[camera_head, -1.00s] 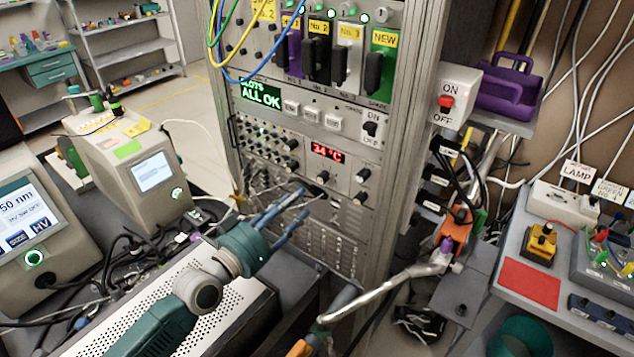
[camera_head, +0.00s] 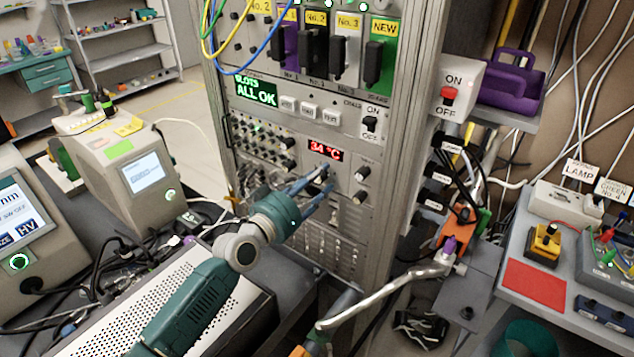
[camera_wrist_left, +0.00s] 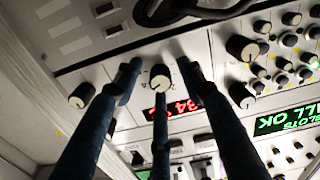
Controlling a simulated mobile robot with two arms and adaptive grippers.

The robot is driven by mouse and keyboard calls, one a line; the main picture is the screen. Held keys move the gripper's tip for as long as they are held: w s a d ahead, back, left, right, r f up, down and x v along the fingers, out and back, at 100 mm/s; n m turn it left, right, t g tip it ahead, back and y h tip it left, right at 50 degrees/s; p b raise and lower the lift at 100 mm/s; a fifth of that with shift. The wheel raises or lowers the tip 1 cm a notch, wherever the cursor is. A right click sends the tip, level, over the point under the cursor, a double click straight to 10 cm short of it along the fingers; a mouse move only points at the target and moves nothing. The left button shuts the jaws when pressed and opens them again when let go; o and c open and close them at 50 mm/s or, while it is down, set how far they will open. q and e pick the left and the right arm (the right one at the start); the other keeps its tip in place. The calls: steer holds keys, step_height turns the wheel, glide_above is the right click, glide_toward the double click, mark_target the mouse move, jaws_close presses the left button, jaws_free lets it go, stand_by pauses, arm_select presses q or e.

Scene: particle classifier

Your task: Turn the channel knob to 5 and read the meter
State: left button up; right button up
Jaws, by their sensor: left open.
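My left gripper (camera_head: 326,180) is open in front of the rack panel, just below the red display (camera_head: 326,150) reading 34 °C. In the left wrist view its blue fingers (camera_wrist_left: 160,85) surround a black knob with a pale face (camera_wrist_left: 163,76). Whether they touch it I cannot tell. In the head view the fingers largely hide this knob. Its position and label are not legible, so I cannot confirm it is the channel knob. Two similar knobs (camera_head: 363,173) (camera_head: 360,197) sit to the right on the panel. I cannot identify a separate meter.
A green display (camera_head: 257,93) above reads ALL OK. Cables and small knobs (camera_head: 262,140) crowd the panel left of my gripper. A perforated metal box (camera_head: 150,310) lies below my left arm.

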arm_select(q)
steer(key=shift+c, duration=0.5)
jaws_close()
steer(key=shift+f+m, duration=0.15)
steer(key=shift+m, duration=0.25)
steer(key=shift+f+m+b, duration=0.1)
steer(key=shift+m+b, duration=0.3)
steer(key=shift+b, duration=0.2)
steer(key=shift+m+b, duration=0.6)
steer(key=shift+m, duration=0.6)
steer(key=shift+m+b, duration=0.4)
steer(key=shift+m, duration=2.1)
